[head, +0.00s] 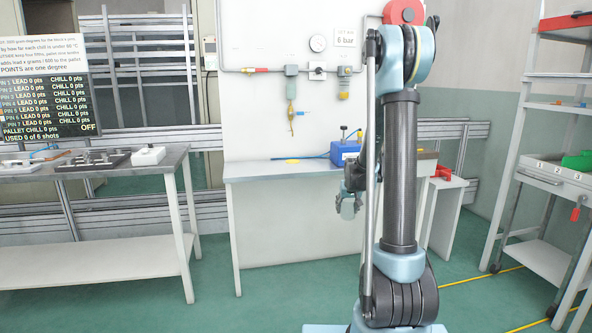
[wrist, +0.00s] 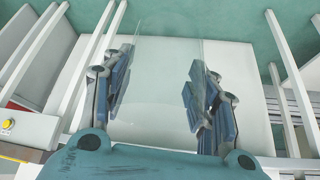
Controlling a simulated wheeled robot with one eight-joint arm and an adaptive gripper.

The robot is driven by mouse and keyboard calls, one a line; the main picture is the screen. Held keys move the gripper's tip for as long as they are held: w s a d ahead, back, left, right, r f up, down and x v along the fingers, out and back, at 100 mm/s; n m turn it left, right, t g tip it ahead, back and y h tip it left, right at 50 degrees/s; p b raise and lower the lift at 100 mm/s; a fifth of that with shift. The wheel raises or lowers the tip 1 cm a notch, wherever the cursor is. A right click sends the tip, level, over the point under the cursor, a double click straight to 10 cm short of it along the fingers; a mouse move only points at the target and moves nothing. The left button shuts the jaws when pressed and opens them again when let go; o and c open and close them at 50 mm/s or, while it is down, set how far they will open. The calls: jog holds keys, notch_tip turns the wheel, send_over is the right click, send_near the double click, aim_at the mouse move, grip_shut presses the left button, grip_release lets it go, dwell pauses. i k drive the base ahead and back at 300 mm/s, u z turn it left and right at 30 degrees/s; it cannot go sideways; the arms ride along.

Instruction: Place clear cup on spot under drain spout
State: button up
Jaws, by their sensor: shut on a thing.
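The clear cup (wrist: 158,52) shows in the wrist view as a faint see-through shape between the fingers of my gripper (wrist: 158,85). My gripper is shut on it, with a finger at each side. In the head view my gripper (head: 348,204) hangs in front of the bench, below its top; the cup cannot be made out there. A drain spout (head: 291,122) hangs under a filter unit (head: 291,88) on the white wall panel. A yellow spot (head: 292,161) lies on the bench top below the spout, to the left of my gripper.
The white bench (head: 290,176) also holds a blue box (head: 345,152) and a blue hose. My arm hides part of its right side. A work table (head: 100,165) stands left, a shelf rack (head: 545,175) right.

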aim_at(292, 162)
jog(key=k, duration=0.8)
jog(key=z, duration=0.35)
jog(key=i, duration=0.5)
jog(key=z, duration=0.65)
jog(key=i, duration=0.9)
jog(key=u, duration=0.55)
jog(key=i, duration=0.6)
jog(key=u, duration=0.5)
